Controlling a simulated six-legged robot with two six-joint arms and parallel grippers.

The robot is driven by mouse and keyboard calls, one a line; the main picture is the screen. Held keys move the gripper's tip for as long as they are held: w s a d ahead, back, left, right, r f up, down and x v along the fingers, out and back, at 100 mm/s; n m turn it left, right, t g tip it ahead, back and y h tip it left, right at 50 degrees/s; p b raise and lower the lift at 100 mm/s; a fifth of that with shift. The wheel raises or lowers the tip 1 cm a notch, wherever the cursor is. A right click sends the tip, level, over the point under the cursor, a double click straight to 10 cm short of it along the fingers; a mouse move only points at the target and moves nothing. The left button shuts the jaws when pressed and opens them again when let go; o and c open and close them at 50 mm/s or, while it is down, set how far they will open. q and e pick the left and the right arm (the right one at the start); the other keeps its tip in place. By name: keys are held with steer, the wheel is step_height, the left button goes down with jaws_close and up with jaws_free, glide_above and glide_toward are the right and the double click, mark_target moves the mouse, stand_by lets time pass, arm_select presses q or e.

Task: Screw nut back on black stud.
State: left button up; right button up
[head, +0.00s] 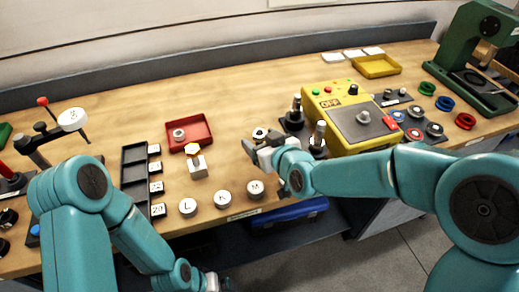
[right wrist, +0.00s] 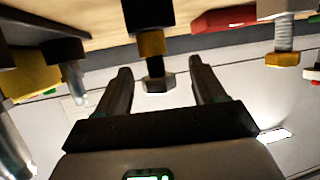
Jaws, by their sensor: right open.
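In the right wrist view a black stud (right wrist: 154,66) stands out from a dark block (right wrist: 148,12). I cannot tell which of these is the nut. My right gripper (right wrist: 160,66) is open, one finger on each side of the stud, with visible gaps. In the head view the right gripper (head: 256,147) is left of the yellow box and largely hides the stud. The left gripper's fingers are not clearly visible at the bottom edge.
A yellow control box (head: 345,118) and black-based metal posts (head: 318,138) stand right of the gripper. A silver bolt with a brass nut (right wrist: 283,58) is to the right in the wrist view. A red tray (head: 205,137) lies left. Round lettered pieces (head: 222,199) line the front edge.

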steer(key=x, duration=0.3)
steer(key=shift+w+f+p, duration=0.2)
steer(key=shift+w+p, duration=0.1)
steer(key=shift+r, duration=0.1)
jaws_close()
steer(key=shift+r, duration=0.1)
step_height(320, 180, up, 10)
steer(key=shift+r+p, duration=0.1)
steer(key=shift+p, duration=0.5)
step_height(320, 180, up, 10)
steer(key=p, duration=0.6)
steer(key=shift+f, duration=0.25)
